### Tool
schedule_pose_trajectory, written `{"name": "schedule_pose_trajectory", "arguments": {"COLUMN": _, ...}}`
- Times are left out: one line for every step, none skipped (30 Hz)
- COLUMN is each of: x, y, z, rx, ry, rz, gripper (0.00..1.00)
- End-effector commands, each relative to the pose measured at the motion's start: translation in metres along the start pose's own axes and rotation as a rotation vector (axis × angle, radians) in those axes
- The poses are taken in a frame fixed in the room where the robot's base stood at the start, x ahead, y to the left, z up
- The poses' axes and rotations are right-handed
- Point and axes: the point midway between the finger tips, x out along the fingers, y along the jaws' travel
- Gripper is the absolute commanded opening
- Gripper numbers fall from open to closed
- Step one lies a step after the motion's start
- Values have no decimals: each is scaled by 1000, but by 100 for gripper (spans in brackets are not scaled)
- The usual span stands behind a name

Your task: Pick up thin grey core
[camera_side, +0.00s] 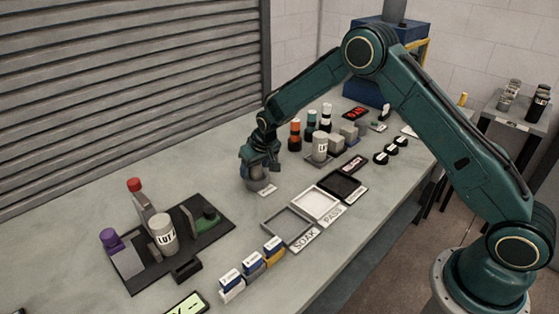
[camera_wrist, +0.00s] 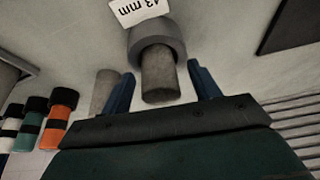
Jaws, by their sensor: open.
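My gripper (camera_side: 260,170) is open and low over the bench, pointing down at a grey round holder (camera_side: 262,186). In the wrist view, its two blue fingers (camera_wrist: 162,68) stand apart on either side of a grey cylindrical core (camera_wrist: 159,78). This core rises from a wider grey ring-shaped holder (camera_wrist: 147,38). A gap shows between the core and each finger. Another grey cylinder (camera_wrist: 104,92) is just left of the left finger. Which of the two is the thinner I cannot tell for sure. In the side view my gripper hides the core.
A white size card (camera_wrist: 138,10) lies by the holder. Trays (camera_side: 289,226) lie in front. A black fixture (camera_side: 205,250) is at left. Bare bench lies between.

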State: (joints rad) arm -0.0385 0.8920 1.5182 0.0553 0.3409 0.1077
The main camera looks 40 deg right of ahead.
Motion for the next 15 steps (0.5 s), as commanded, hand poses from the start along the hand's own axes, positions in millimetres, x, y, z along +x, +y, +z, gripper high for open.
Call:
{"name": "schedule_pose_trajectory", "arguments": {"x": 0, "y": 0, "z": 0, "rx": 0, "ry": 0, "rz": 0, "gripper": 62}}
{"name": "schedule_pose_trajectory", "arguments": {"x": 0, "y": 0, "z": 0, "rx": 0, "ry": 0, "rz": 0, "gripper": 62}}
{"name": "schedule_pose_trajectory", "arguments": {"x": 0, "y": 0, "z": 0, "rx": 0, "ry": 0, "rz": 0, "gripper": 62}}
{"name": "schedule_pose_trajectory", "arguments": {"x": 0, "y": 0, "z": 0, "rx": 0, "ry": 0, "rz": 0, "gripper": 62}}
{"name": "schedule_pose_trajectory", "arguments": {"x": 0, "y": 0, "z": 0, "rx": 0, "ry": 0, "rz": 0, "gripper": 58}}
{"name": "schedule_pose_trajectory", "arguments": {"x": 0, "y": 0, "z": 0, "rx": 0, "ry": 0, "rz": 0, "gripper": 50}}
{"name": "schedule_pose_trajectory", "arguments": {"x": 0, "y": 0, "z": 0, "rx": 0, "ry": -1, "rz": 0, "gripper": 44}}
{"name": "schedule_pose_trajectory", "arguments": {"x": 0, "y": 0, "z": 0, "rx": 0, "ry": 0, "rz": 0, "gripper": 38}}
{"name": "schedule_pose_trajectory", "arguments": {"x": 0, "y": 0, "z": 0, "rx": 0, "ry": 0, "rz": 0, "gripper": 30}}
{"name": "schedule_pose_trajectory", "arguments": {"x": 0, "y": 0, "z": 0, "rx": 0, "ry": 0, "rz": 0, "gripper": 24}}
{"name": "schedule_pose_trajectory", "arguments": {"x": 0, "y": 0, "z": 0, "rx": 0, "ry": 0, "rz": 0, "gripper": 18}}
{"name": "schedule_pose_trajectory", "arguments": {"x": 0, "y": 0, "z": 0, "rx": 0, "ry": 0, "rz": 0, "gripper": 11}}
{"name": "schedule_pose_trajectory", "arguments": {"x": 0, "y": 0, "z": 0, "rx": 0, "ry": 0, "rz": 0, "gripper": 6}}
{"name": "schedule_pose_trajectory", "arguments": {"x": -1, "y": 0, "z": -1, "rx": 0, "ry": 1, "rz": 0, "gripper": 1}}
{"name": "schedule_pose_trajectory", "arguments": {"x": -1, "y": 0, "z": -1, "rx": 0, "ry": 1, "rz": 0, "gripper": 1}}
